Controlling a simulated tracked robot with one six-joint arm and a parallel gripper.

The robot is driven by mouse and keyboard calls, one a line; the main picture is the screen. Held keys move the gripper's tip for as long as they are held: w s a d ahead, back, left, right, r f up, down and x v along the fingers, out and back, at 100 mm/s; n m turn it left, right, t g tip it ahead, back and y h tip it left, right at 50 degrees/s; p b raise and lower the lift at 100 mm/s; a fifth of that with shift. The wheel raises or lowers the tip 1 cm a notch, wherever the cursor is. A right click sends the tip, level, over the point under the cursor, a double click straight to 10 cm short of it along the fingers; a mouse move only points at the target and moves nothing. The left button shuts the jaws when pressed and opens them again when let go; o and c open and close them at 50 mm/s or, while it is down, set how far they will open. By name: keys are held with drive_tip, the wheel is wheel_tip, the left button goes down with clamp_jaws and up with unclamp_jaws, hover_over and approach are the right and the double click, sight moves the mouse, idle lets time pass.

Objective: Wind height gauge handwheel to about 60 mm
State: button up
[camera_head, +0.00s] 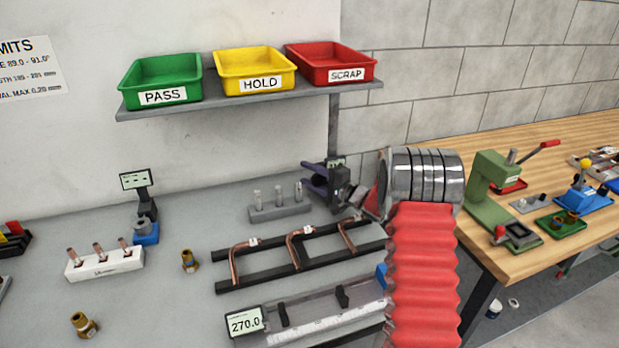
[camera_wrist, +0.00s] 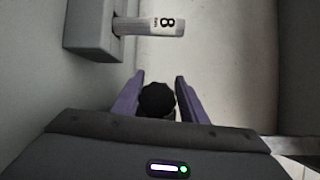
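My gripper (camera_head: 315,180), with purple fingers, is beside a dark upright device, apparently the height gauge (camera_head: 337,163), at the back right of the bench, left of my red-sleeved arm. The gauge's small display is mostly hidden and its reading cannot be made out. In the wrist view my gripper (camera_wrist: 160,76) has its two fingers apart, one on each side of a round black knob, apparently the handwheel (camera_wrist: 157,99). The knob about fills the gap; whether both fingers press on it cannot be told. My wrist hides the gauge's lower part.
A grey block with upright pins (camera_head: 279,211) stands just left of my gripper; one labelled pin (camera_wrist: 150,26) shows in the wrist view. A black rack with copper tubes (camera_head: 295,250) lies in front. A shelf (camera_head: 245,97) with three bins hangs above.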

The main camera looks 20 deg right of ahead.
sight(316, 176)
drive_tip(key=o, duration=1.1)
wheel_tip(316, 176, up, 8)
drive_tip(key=shift+w+r, duration=0.15)
drive_tip(key=shift+w, duration=0.25)
drive_tip(key=shift+w+r, duration=0.2)
drive_tip(key=shift+r, duration=0.2)
drive_tip(key=shift+s+d+r, duration=0.1)
drive_tip(key=shift+s+r, duration=0.1)
drive_tip(key=shift+r, duration=0.1)
drive_tip(key=shift+m, duration=0.3)
drive_tip(key=f, duration=0.1)
drive_tip(key=s+f, duration=0.2)
drive_tip(key=f, duration=0.1)
drive_tip(key=shift+s+r, duration=0.75)
drive_tip(key=shift+s, duration=0.35)
drive_tip(key=c, duration=0.6)
drive_tip(key=shift+w+d+f, duration=0.2)
drive_tip(key=shift+f, duration=0.3)
drive_tip(key=c, duration=0.5)
drive_tip(key=shift+s+d+f, duration=0.2)
drive_tip(key=shift+s+f, duration=0.05)
drive_tip(key=shift+s, duration=0.05)
drive_tip(key=f+v, duration=0.1)
drive_tip(key=v, duration=1.3)
drive_tip(key=shift+g, duration=0.3)
